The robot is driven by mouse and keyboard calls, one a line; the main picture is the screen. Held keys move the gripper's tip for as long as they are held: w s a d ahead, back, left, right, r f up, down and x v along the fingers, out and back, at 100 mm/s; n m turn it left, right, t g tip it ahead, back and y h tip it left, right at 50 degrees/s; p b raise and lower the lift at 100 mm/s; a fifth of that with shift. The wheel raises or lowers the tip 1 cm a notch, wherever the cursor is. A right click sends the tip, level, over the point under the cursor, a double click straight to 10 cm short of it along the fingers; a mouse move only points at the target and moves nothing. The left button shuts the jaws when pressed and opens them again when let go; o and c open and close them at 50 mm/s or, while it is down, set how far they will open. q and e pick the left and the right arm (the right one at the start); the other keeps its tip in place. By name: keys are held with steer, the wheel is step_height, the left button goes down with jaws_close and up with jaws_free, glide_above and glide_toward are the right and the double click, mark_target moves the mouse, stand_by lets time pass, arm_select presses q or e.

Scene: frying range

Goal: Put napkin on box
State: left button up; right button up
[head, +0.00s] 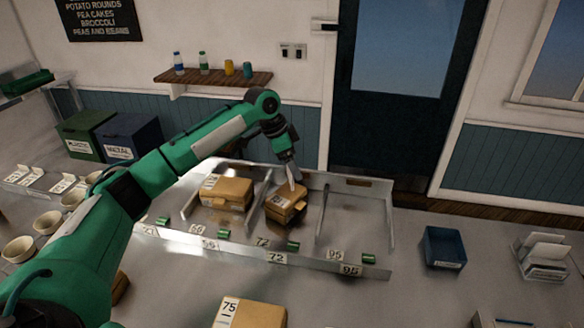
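My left gripper (292,180) points down just above a brown cardboard box (285,207) in the middle bay of the metal rack. A small pale piece shows at its fingertips; I cannot tell whether it is a napkin or part of the finger. Whether the fingers are open or shut is too small to tell. A second brown box (226,193) lies in the bay to the left. A third box (250,314), labelled 75, is at the bottom edge of the view. A stack of white sheets (544,252), possibly napkins, stands at the far right. My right gripper is not in view.
The metal rack (318,266) has upright dividers, number labels and small green cylinders along its front. Its right bay is empty. A dark blue tray (443,247) stands to the right. Several pale bowls (48,223) line the left. The counter between rack and tray is clear.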

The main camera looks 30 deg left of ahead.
arm_select(q)
step_height(320, 180, down, 3)
steer(key=shift+f+p, duration=0.1)
steer(key=shift+p, duration=0.25)
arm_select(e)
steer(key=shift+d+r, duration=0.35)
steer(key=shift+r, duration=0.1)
arm_select(q)
steer(key=shift+f, duration=0.1)
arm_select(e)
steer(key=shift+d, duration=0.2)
arm_select(q)
steer(key=o, duration=0.8)
steer(key=shift+o, duration=0.2)
